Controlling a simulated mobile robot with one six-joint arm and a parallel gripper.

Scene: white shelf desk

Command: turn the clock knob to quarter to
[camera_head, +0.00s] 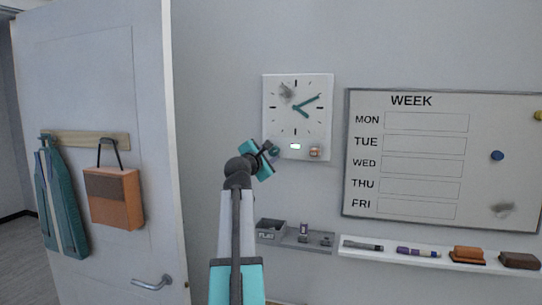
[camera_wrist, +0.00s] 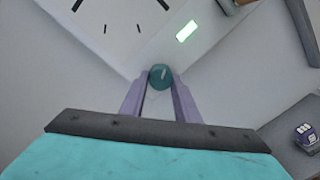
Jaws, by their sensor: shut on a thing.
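A square white wall clock (camera_head: 312,118) hangs in the middle of the head view. A round teal knob (camera_wrist: 160,76) with a pale mark sits at the clock's lower left corner. My gripper (camera_wrist: 160,88) is shut on this knob, one finger on each side. In the head view my gripper (camera_head: 272,150) reaches the clock's lower left corner and partly hides the knob. A lit green display (camera_wrist: 186,31) is right of the knob.
An orange-brown knob (camera_head: 314,152) is at the clock's lower right. A grey shelf (camera_head: 290,240) with small items is below. A whiteboard (camera_head: 440,160) and white ledge (camera_head: 400,252) are at right. A door (camera_head: 150,130) with a hanging bag (camera_head: 113,197) stands at left.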

